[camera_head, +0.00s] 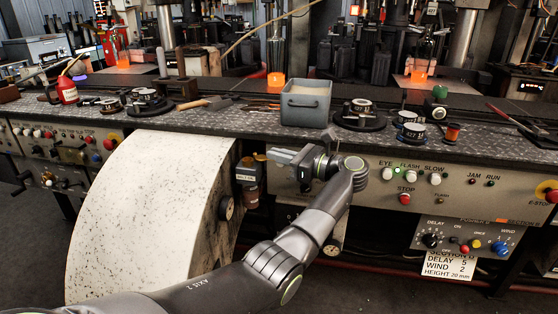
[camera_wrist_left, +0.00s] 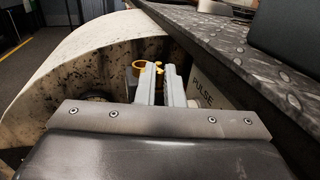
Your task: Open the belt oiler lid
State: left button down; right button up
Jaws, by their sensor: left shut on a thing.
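The belt oiler (camera_head: 247,180) is a small amber-brown container with a label, fixed at the bench front beside the big pale drum. Its brass-yellow lid (camera_wrist_left: 140,67) shows at the fingertips in the left wrist view; whether it is raised is hard to tell. My left gripper (camera_head: 273,157) reaches in from the right of the oiler, level with its top. In the left wrist view its two fingers (camera_wrist_left: 159,76) are close together, shut on the lid. The fingers hide part of the lid. My right gripper is not in view.
The speckled drum (camera_head: 150,215) stands directly left of the oiler. The metal bench top (camera_head: 230,118) overhangs above the gripper, with a grey bin (camera_head: 306,104) near its edge. A control panel with buttons (camera_head: 450,185) lies to the right.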

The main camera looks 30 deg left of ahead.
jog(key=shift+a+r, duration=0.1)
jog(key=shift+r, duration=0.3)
pick_arm(q)
jog(key=c, duration=1.6)
grip_release()
jog(key=shift+o, duration=0.2)
